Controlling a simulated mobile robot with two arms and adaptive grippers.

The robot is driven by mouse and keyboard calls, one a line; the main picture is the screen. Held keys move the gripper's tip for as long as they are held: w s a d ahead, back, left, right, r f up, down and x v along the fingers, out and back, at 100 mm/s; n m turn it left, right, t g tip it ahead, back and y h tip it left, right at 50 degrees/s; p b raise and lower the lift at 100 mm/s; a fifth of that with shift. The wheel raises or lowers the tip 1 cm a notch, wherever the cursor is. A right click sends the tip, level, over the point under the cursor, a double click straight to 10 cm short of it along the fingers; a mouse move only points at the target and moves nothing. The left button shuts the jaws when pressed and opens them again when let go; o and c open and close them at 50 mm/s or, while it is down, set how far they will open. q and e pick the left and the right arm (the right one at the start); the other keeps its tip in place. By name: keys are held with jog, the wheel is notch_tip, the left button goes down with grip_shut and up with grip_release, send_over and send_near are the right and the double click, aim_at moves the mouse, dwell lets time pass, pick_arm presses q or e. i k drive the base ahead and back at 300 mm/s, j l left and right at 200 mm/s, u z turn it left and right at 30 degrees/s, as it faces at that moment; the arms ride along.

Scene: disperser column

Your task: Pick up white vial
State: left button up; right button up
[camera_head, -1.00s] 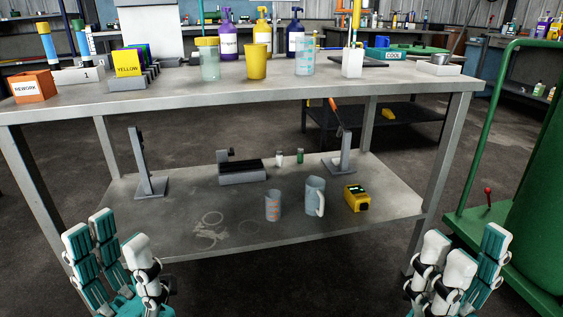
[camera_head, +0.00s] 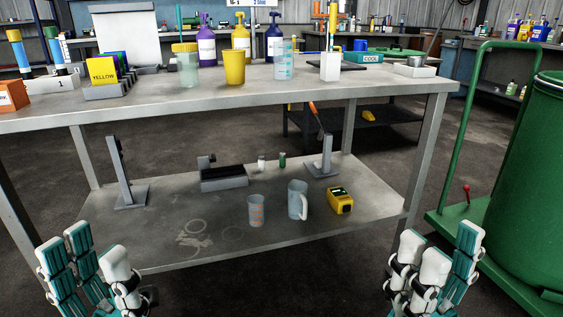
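A small white vial (camera_head: 261,163) stands upright on the lower shelf (camera_head: 160,240) of the metal table, toward its back middle. A similar green vial (camera_head: 282,160) stands just to its right. My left gripper (camera_head: 92,270) is at the lower left, in front of the shelf, with its fingers spread and nothing between them. My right gripper (camera_head: 435,265) is at the lower right, also with fingers apart and empty. Both grippers are well away from the white vial. The lower parts of both hands are cut off by the picture edge.
On the shelf, a grey block device (camera_head: 224,180) stands left of the vials and a grey stand (camera_head: 323,165) right. A beaker (camera_head: 256,211), a jug (camera_head: 297,200) and a yellow device (camera_head: 340,201) stand in front. The tabletop (camera_head: 200,101) overhangs the shelf. A green drum (camera_head: 540,190) is at right.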

aim_at(262, 161)
jog(key=i+l+z, duration=0.3)
jog(key=i, duration=0.55)
jog(key=i+z, duration=0.25)
jog(key=i, duration=0.6)
